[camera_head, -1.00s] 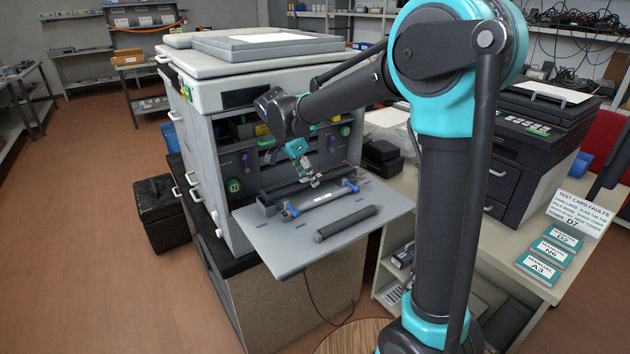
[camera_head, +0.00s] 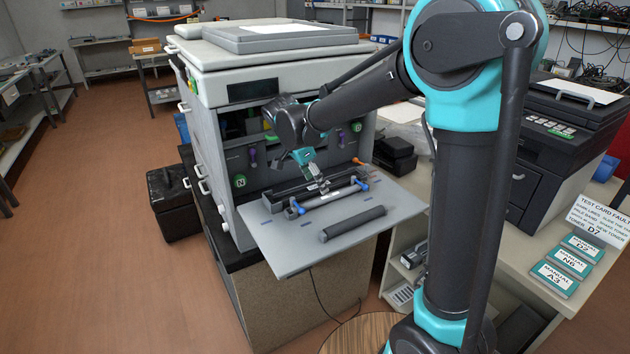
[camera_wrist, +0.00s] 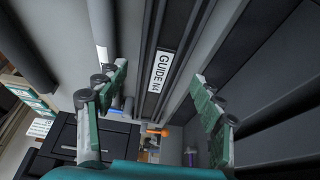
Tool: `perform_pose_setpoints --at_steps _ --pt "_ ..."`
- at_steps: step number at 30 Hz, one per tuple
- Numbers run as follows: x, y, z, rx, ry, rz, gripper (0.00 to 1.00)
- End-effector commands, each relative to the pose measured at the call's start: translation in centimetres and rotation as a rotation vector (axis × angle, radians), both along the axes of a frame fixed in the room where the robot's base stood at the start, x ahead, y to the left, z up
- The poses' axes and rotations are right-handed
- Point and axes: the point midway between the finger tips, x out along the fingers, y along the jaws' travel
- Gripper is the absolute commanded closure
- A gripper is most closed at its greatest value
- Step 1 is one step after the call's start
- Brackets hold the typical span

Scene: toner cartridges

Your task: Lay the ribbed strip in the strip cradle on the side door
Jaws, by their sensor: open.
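The side door (camera_head: 283,262) of the large printer is folded down flat. A long dark ridged strip labelled "GUIDE N4" (camera_wrist: 163,70) lies along the printer side of the door, and its dark body also shows in the head view (camera_head: 281,201). It looks like the ribbed strip. I cannot tell the strip cradle apart from it, nor whether the strip sits in it. My gripper (camera_head: 318,180) is low over this strip. In the wrist view my gripper (camera_wrist: 160,78) is open, with one finger on each side of the label and nothing gripped.
A pale bar with blue ends (camera_head: 330,197) lies in front of the dark strip. A dark roller (camera_head: 353,224) lies nearer the door's front edge. The printer's open side (camera_head: 240,158) with coloured knobs rises behind. The door's front left corner is clear.

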Motion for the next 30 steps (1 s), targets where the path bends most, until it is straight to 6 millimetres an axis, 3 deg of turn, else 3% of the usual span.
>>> perform_pose_setpoints --at_steps 5,18,24,30 --pt "-0.4 0.7 1.9 0.000 0.000 0.001 0.33" --pt "-2.2 3.3 9.5 0.000 0.000 0.001 0.33" --pt "-2.5 3.7 10.8 0.000 0.000 0.000 0.33" --pt "-2.6 3.8 11.0 0.000 0.000 0.000 0.33"
